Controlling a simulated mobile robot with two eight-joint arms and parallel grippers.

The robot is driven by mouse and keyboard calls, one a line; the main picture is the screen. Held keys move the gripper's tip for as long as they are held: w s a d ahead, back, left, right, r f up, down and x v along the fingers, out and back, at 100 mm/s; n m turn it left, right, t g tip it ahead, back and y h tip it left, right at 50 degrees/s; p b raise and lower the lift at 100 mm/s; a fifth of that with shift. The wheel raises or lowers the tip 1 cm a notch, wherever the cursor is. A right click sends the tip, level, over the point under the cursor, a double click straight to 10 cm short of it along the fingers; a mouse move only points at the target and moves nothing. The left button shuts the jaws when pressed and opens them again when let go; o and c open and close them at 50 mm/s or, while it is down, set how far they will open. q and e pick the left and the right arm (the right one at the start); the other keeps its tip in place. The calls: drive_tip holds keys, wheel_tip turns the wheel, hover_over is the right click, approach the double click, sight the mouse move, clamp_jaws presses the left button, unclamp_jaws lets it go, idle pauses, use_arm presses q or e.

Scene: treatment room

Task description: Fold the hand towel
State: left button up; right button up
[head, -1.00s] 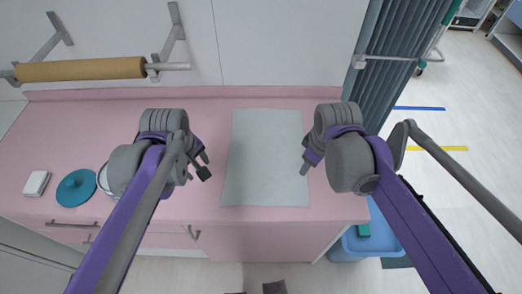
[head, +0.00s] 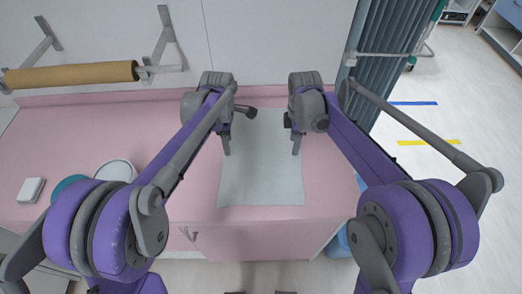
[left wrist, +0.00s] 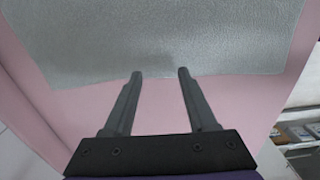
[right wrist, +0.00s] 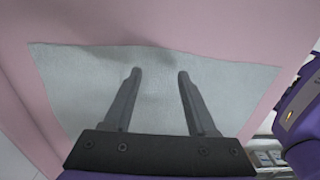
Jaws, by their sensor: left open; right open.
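The hand towel (head: 262,175) is a pale grey-green rectangle spread out on the pink counter, unfolded. My left gripper (head: 238,131) is open over its left side, toward the far end. In the left wrist view the open fingertips (left wrist: 160,75) overlap the towel's edge (left wrist: 100,45), with nothing seen between them. My right gripper (head: 292,134) is open over its right side. In the right wrist view its fingertips (right wrist: 160,74) lie over the towel (right wrist: 80,85), whose edge beyond them is slightly raised and wavy. I cannot tell whether either gripper touches the cloth.
A brown paper roll (head: 70,75) hangs on the wall. A blue bin (head: 338,243) stands below right.

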use_arm(q)
drive_tip(key=shift+f, duration=0.9)
use_arm(e)
drive_tip(key=shift+f, duration=0.9)
use_arm(q)
drive_tip(key=shift+s+f, duration=0.1)
drive_tip(key=shift+f, duration=0.15)
drive_tip(key=shift+c, duration=0.2)
use_arm(e)
drive_tip(key=shift+f, duration=0.25)
drive_tip(key=shift+c, duration=0.2)
use_arm(q)
drive_tip(key=shift+s+r, duration=0.1)
drive_tip(key=shift+c, duration=1.2)
use_arm(e)
drive_tip(key=shift+s+r, duration=0.1)
drive_tip(key=shift+s, duration=0.05)
drive_tip(key=shift+c, duration=1.3)
use_arm(q)
clamp_jaws()
use_arm(e)
clamp_jaws()
